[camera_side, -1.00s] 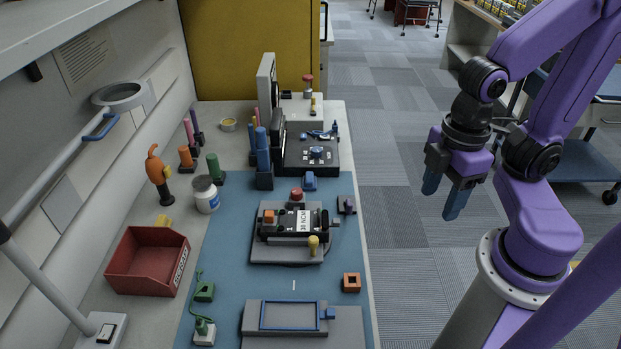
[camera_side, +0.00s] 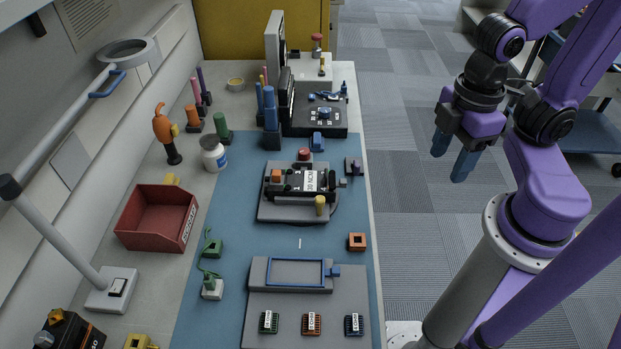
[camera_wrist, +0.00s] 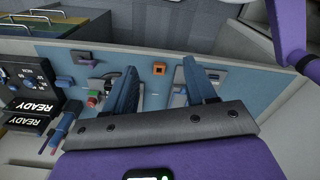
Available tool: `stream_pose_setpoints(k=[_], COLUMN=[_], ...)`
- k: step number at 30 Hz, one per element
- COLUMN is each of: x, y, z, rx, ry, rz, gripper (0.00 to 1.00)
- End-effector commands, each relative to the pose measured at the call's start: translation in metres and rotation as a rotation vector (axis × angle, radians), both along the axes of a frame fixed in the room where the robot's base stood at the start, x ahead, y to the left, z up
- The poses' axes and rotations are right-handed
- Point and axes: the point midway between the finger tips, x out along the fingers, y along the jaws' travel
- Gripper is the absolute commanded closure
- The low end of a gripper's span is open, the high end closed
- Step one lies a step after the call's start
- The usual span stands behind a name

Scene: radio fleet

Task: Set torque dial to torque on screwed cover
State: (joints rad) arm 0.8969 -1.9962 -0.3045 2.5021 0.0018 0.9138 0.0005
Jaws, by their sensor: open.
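A black unit on a grey plate (camera_side: 272,214) bears a white label (camera_side: 311,181) that seems to read 20 NCM; a screwed cover cannot be made out clearly. A red knob (camera_side: 304,154) and a yellow knob (camera_side: 320,205) stand at this unit. Behind it, a black box (camera_side: 301,128) has a blue knob (camera_side: 324,112) and white marks on top; I cannot tell for sure which knob is the torque dial. My gripper (camera_side: 450,160) is open and empty, in the air to the right of the bench. Its spread fingers also show in the wrist view (camera_wrist: 160,82).
An orange square block (camera_side: 357,242) and a grey fixture with a blue frame (camera_side: 268,279) lie nearer on the blue mat (camera_side: 228,255). Several small labelled chips sit at the front. A red bin (camera_side: 150,222), white jar (camera_side: 213,154) and lamp stand at left. Upright blue tools (camera_side: 270,120) stand beside the black box.

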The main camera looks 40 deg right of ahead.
Motion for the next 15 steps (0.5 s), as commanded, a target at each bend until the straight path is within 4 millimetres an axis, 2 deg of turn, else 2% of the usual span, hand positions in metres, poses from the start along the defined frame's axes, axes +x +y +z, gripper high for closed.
stream_pose_setpoints(k=[5,8,11,15], x=[0.004,0.018,0.046,0.101], y=[0.002,0.010,0.023,0.037], z=[0.001,0.006,0.013,0.023], rx=[0.000,-0.002,-0.005,-0.011], ry=[0.000,-0.001,-0.001,0.000], rz=[-0.002,-0.011,-0.022,-0.037], gripper=[0.41,0.41,0.41,0.41])
